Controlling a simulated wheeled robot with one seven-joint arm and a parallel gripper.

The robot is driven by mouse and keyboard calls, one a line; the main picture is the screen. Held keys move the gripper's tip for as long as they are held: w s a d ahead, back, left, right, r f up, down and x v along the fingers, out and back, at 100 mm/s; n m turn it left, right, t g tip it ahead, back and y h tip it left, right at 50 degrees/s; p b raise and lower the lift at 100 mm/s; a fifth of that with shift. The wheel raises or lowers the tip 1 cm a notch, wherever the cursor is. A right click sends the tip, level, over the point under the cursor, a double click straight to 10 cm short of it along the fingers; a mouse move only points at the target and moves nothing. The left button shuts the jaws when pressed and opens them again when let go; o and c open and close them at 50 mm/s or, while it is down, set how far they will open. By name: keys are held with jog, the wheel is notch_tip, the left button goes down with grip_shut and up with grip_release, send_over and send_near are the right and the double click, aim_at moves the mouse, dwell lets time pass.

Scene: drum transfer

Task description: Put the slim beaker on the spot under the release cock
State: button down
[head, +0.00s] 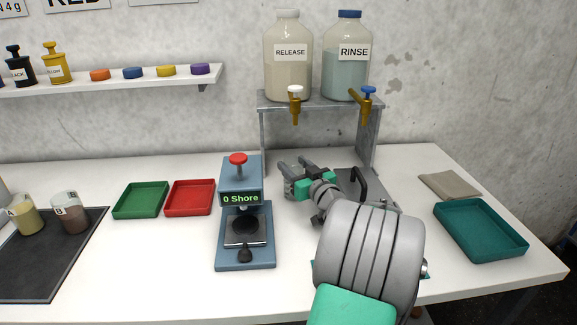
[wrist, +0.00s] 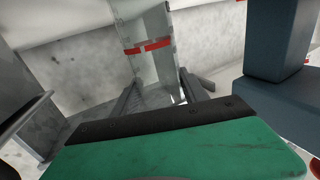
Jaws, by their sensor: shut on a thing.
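The slim beaker (wrist: 150,42) is clear glass with a red band, and it stands between my fingers in the wrist view, looking tilted there. My gripper (wrist: 160,92) is shut on it. In the head view my gripper (head: 292,177) is low at the front of the metal stand, below the release cock (head: 295,104); the beaker cannot be made out clearly there. The cock has a white knob and brass spout, under the RELEASE bottle (head: 288,58). The spot under it is hidden by the gripper and the blue tester.
The blue hardness tester (head: 241,190) stands close left of my gripper. The grey stand (head: 317,103) also holds the RINSE bottle (head: 347,60). A green tray (head: 142,212) and red tray (head: 190,211) lie left; a teal tray (head: 480,258) and cloth (head: 449,186) lie right.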

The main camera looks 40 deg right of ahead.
jog(key=shift+d+f, duration=0.1)
jog(key=shift+f, duration=0.1)
jog(key=c, duration=0.6)
grip_release()
jog(key=shift+r, duration=0.1)
jog(key=shift+r, duration=0.2)
jog(key=b+v, duration=0.1)
jog(key=v, duration=1.1)
